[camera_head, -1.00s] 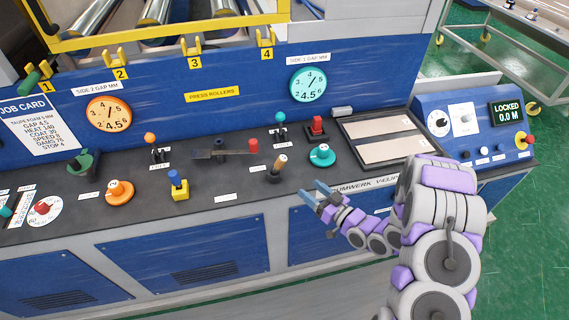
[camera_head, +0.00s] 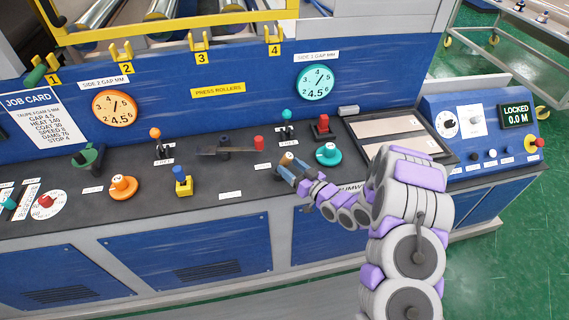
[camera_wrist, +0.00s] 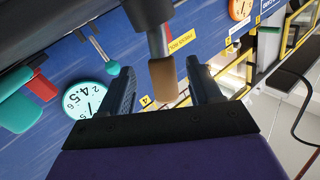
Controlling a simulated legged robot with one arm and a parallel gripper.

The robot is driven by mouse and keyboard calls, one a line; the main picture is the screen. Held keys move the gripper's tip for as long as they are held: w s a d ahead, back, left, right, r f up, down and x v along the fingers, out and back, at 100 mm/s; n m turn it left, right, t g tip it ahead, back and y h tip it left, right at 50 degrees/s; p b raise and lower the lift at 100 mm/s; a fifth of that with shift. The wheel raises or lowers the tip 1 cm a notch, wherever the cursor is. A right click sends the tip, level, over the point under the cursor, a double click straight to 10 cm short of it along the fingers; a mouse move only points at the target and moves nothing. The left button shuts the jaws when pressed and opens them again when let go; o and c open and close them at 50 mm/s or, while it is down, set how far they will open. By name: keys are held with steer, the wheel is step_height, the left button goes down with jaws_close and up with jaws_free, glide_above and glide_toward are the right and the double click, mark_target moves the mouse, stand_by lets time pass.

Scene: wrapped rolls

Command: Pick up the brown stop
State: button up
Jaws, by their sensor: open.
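The brown stop shows as a short brown cylinder (camera_head: 286,158) on the dark console top, left of the teal knob. In the wrist view its brown end (camera_wrist: 164,80) sits on a grey metal shaft and lies between my two dark fingers, with a visible gap to each. My gripper (camera_head: 287,170) is open at the brown stop, its blue fingers partly hiding the stop's lower part in the head view. In the wrist view my gripper (camera_wrist: 163,92) has its fingers on either side of the brown end.
Close by are the teal knob (camera_head: 328,154), a red-tipped lever (camera_head: 258,143), a teal-topped lever (camera_head: 286,116) and a red switch (camera_head: 323,124). A blue-topped yellow switch (camera_head: 182,183) stands farther left. Numbered yellow hooks (camera_head: 201,50) line the panel above.

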steer(key=shift+b+x, duration=0.55)
steer(key=shift+x, duration=2.1)
steer(key=shift+r, duration=0.2)
steer(key=shift+s, duration=0.1)
jaws_close()
